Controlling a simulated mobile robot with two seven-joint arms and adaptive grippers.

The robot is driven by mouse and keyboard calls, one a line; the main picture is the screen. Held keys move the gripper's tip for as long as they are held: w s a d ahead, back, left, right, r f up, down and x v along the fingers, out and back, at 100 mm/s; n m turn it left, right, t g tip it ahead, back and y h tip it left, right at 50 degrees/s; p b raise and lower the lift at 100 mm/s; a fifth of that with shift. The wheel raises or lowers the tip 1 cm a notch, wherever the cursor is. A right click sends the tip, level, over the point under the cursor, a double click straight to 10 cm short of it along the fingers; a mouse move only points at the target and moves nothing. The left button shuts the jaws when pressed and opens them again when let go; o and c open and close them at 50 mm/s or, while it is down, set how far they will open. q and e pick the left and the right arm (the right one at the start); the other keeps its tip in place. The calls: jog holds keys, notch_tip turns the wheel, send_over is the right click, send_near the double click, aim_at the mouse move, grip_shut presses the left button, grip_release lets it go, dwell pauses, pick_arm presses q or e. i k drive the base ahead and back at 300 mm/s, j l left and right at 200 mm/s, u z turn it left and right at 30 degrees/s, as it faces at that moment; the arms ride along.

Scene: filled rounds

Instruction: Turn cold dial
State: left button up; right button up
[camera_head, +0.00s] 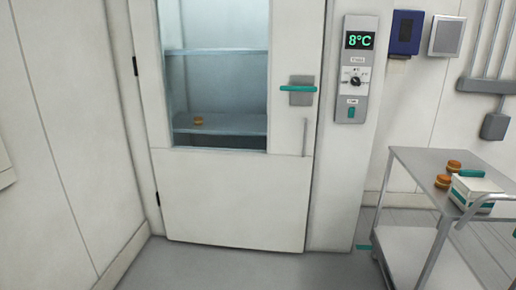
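The cold dial (355,81) is a small dark and white round knob on a grey control panel (343,101) to the right of the cold cabinet door. Above it a display (359,40) reads 8°C in green. Below it is a teal switch (351,113). The exact direction of the dial's pointer is too small to tell. Neither of my grippers shows in the head view.
The white cabinet door (230,200) is shut, with a teal handle (298,89). Behind its window a round orange-brown item (198,120) sits on a shelf. A grey trolley (408,165) at right carries two similar rounds and a white-teal box (476,190). Floor before the door is clear.

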aim_at(356, 82)
jog(key=i+u, duration=0.15)
jog(key=i, duration=1.6)
